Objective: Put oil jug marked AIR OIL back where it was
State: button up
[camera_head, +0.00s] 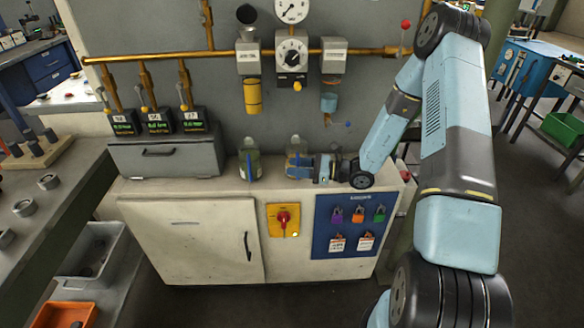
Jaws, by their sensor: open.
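Two small clear jugs stand on the cabinet's pale top (215,187). The right jug (296,146) has an amber or yellowish tint and stands upright just behind my gripper (295,168). My arm comes in from the right, and my gripper is level and points left at the right jug. Its jaws are open at the jug's lower part, partly hiding it; I cannot tell whether they touch it. No marking on either jug is readable, so I cannot tell which one says AIR OIL.
Above the jugs hang a filter unit with a yellow bowl (251,96), a regulator with gauge (291,52) and a lubricator (330,100) on a brass pipe. A grey drawer box (165,158) with valves stands left. The top between the jugs is clear. A red switch (284,219) is on the front.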

jog(key=v, duration=1)
jog(key=s+a+r+n+g+h, duration=0.1)
jog(key=s+r+n+g+h, duration=0.25)
jog(key=s+r+n, duration=0.4)
jog(key=s+r+n+g+h, duration=0.3)
jog(key=s+r+n+h, duration=0.15)
jog(key=r, duration=0.55)
jog(key=s+d+r+n+t+h, duration=0.3)
jog(key=s+r+n+t+h, duration=0.1)
jog(key=s+r, duration=0.3)
jog(key=s+d+r+n+t+h, duration=0.4)
jog(key=s+r+h, duration=0.1)
jog(key=s+r, duration=0.3)
jog(key=shift+s+d+r+n+h, duration=0.15)
jog(key=shift+s+r+n+h, duration=0.2)
jog(key=shift+r, duration=0.55)
